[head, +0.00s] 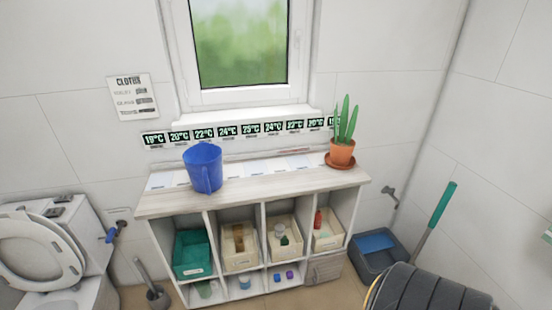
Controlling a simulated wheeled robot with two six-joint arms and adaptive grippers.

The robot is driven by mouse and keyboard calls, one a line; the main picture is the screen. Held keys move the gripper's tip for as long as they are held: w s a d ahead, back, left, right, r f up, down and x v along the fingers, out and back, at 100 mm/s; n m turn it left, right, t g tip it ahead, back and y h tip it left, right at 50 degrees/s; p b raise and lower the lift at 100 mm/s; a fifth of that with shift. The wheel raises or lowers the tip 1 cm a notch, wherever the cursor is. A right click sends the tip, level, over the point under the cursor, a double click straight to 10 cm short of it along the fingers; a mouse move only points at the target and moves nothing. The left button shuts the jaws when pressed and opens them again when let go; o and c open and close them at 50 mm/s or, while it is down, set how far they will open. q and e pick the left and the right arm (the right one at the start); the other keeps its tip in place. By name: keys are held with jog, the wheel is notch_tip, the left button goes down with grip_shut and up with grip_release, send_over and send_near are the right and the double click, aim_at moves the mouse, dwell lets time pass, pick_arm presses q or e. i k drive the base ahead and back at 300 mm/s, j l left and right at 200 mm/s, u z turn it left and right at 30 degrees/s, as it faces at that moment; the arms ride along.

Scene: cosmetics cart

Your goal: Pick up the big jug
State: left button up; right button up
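A big blue jug (203,167) stands upright on the left part of the wooden top of a low shelf unit (260,188), below the window. Its front side with a narrow vertical ridge faces me. Nothing touches the jug. Neither of my grippers shows in the head view. A dark ribbed rounded shape at the lower right edge cannot be told for sure.
A potted plant (341,152) stands on the right end of the top. Cubbies below hold a green bin (192,255) and several beige bins. A toilet (40,255) is at left. A blue-grey bucket (378,252) and green-handled stick (440,205) are at right. The top's middle is clear.

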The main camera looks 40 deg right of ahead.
aim_at(202, 161)
jog(key=z, duration=0.85)
jog(key=u, duration=1.35)
jog(key=z, duration=1.35)
jog(key=i+j+z, duration=0.1)
jog(key=j, duration=0.8)
jog(key=i+j+z, duration=0.1)
jog(key=j, duration=0.8)
jog(key=i+j, duration=0.2)
jog(key=j, duration=0.7)
jog(key=i+j+z, duration=0.15)
jog(key=j, duration=0.75)
jog(key=k, duration=0.05)
